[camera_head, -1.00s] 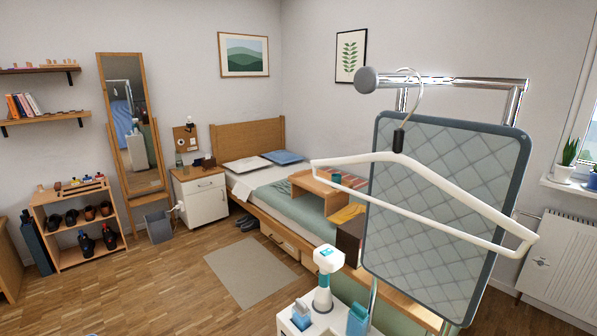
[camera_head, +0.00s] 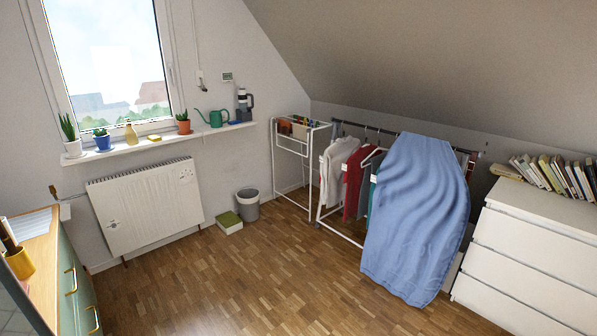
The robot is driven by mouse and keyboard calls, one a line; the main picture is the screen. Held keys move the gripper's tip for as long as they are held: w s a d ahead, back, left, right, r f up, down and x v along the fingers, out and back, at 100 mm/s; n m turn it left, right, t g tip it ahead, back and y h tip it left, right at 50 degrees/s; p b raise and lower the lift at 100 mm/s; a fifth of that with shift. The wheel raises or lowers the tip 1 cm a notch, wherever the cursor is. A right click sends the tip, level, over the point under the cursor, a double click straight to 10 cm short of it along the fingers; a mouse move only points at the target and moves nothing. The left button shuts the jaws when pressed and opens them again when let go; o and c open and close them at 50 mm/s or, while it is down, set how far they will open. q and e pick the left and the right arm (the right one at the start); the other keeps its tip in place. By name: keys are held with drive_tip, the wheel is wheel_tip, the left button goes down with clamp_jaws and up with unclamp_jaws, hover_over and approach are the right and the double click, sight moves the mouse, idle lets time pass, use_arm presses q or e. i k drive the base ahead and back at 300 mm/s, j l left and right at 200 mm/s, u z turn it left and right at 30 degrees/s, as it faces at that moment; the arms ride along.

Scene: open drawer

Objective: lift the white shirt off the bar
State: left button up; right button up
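A white or pale grey shirt (camera_head: 337,168) hangs at the left end of the dark bar (camera_head: 358,127) of a low white clothes rack under the sloping ceiling. A red shirt (camera_head: 356,182) hangs just right of it, with a teal garment (camera_head: 373,193) beyond. A large blue cloth (camera_head: 418,215) drapes over the rack's right part and hides what hangs there. Neither of my grippers shows in the head view.
A white drying frame (camera_head: 291,150) stands left of the rack, near a grey bin (camera_head: 247,203) and a green-topped box (camera_head: 229,222). A white dresser (camera_head: 525,255) with books stands close at right. A green drawer cabinet (camera_head: 75,285) is at left. The wooden floor (camera_head: 270,275) between is clear.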

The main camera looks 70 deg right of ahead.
sight(333, 190)
drive_tip(key=z, duration=2.7)
drive_tip(key=i+j+u, duration=0.1)
drive_tip(key=i+u, duration=0.2)
drive_tip(key=i, duration=0.45)
drive_tip(key=i+j, duration=0.15)
drive_tip(key=i, duration=1.05)
drive_tip(key=i+j, duration=0.15)
drive_tip(key=i, duration=1.1)
drive_tip(key=i+j+z, duration=0.1)
drive_tip(key=i+z, duration=0.4)
drive_tip(key=i+j+z, duration=0.2)
drive_tip(key=i+z, duration=0.15)
drive_tip(key=z, duration=0.15)
drive_tip(key=i+j+z, duration=0.3)
drive_tip(key=z, duration=0.2)
drive_tip(key=j, duration=0.1)
